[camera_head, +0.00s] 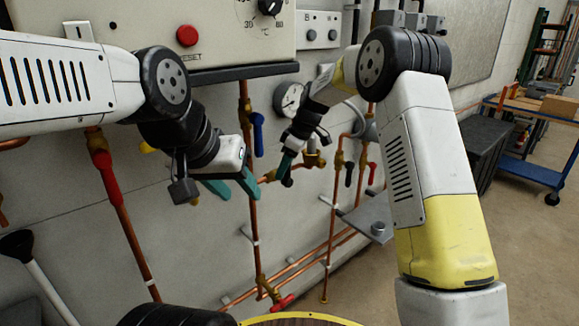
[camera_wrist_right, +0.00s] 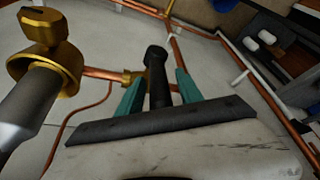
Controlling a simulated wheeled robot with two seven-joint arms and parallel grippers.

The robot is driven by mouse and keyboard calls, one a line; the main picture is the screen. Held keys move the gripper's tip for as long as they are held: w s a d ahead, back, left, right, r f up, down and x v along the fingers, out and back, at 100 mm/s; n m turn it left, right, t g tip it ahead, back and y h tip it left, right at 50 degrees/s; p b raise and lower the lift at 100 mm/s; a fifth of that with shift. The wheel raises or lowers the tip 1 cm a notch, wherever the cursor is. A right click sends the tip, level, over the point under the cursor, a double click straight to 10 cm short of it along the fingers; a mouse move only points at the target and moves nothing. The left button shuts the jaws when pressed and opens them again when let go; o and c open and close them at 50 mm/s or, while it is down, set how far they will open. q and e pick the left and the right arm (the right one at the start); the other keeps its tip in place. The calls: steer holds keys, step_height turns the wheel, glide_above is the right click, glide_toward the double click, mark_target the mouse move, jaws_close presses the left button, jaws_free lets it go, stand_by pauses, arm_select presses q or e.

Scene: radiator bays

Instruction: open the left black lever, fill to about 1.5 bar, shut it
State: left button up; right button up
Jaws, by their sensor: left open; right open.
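The left black lever (camera_wrist_right: 157,77) shows in the right wrist view, between the two teal fingers of my right gripper (camera_wrist_right: 157,95). The fingers are open, one on each side of it; I cannot tell whether either touches it. In the head view my right gripper (camera_head: 287,163) is at the brass and copper pipework below the gauge and hides most of that lever. Another black lever (camera_head: 348,174) hangs to its right. The round pressure gauge (camera_head: 290,98) is partly covered by my right arm, and its reading is too small to tell. My left gripper (camera_head: 233,188) is open and empty in front of the wall.
A blue lever (camera_head: 258,134) is above and between my grippers. Red levers (camera_head: 372,174) and (camera_head: 284,302) are at the right and low down. A red-sleeved pipe (camera_head: 108,180) is at the left. A control panel (camera_head: 215,35) is above. A grey shelf (camera_head: 375,222) is beside my right arm.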

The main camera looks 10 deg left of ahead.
steer(key=shift+f, duration=0.1)
jaws_close()
stand_by(1.4)
